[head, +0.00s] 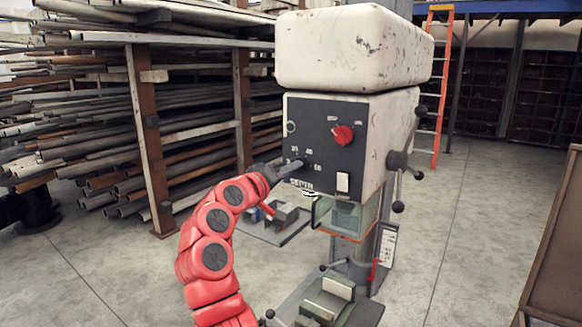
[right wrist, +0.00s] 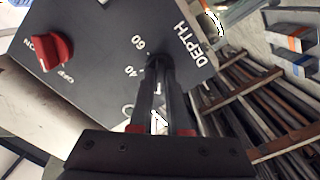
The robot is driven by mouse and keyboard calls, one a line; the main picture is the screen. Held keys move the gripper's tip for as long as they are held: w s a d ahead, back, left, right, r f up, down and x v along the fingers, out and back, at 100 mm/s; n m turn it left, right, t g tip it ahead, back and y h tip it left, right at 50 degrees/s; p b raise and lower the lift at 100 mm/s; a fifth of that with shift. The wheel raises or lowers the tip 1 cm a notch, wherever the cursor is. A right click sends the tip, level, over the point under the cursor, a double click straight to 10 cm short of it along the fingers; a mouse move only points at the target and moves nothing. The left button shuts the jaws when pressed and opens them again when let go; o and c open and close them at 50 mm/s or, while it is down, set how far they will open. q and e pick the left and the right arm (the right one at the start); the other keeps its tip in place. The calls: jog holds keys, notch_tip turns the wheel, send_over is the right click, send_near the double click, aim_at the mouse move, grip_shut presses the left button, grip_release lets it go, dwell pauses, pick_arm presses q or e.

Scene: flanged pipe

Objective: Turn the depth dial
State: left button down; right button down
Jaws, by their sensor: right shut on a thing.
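The depth dial (right wrist: 157,62) is a small dark knob on the dark panel (head: 325,112) of a drill press. In the right wrist view the word DEPTH and the numbers 40 and 60 stand around it. My right gripper (head: 290,168) reaches the panel's lower left, at the end of my red arm. In the right wrist view its two dark fingers (right wrist: 155,75) are closed on the dial, which they mostly hide. The dial's exact setting cannot be read. My left gripper is not in view.
A red ON/OFF knob (head: 343,134) sits higher on the panel, with a white switch (head: 343,182) below it. Feed handles (head: 397,160) stick out on the right. A clear guard (head: 345,215) hangs below.

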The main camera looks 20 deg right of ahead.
jog(key=shift+n+p, duration=2.95)
jog(key=shift+n, duration=1.35)
jog(key=c, duration=0.9)
grip_release()
jog(key=b+v, duration=0.5)
jog(key=v, duration=1.2)
jog(key=shift+s+a+f, duration=0.1)
jog(key=shift+s+a, duration=0.05)
jog(key=shift+a, duration=0.1)
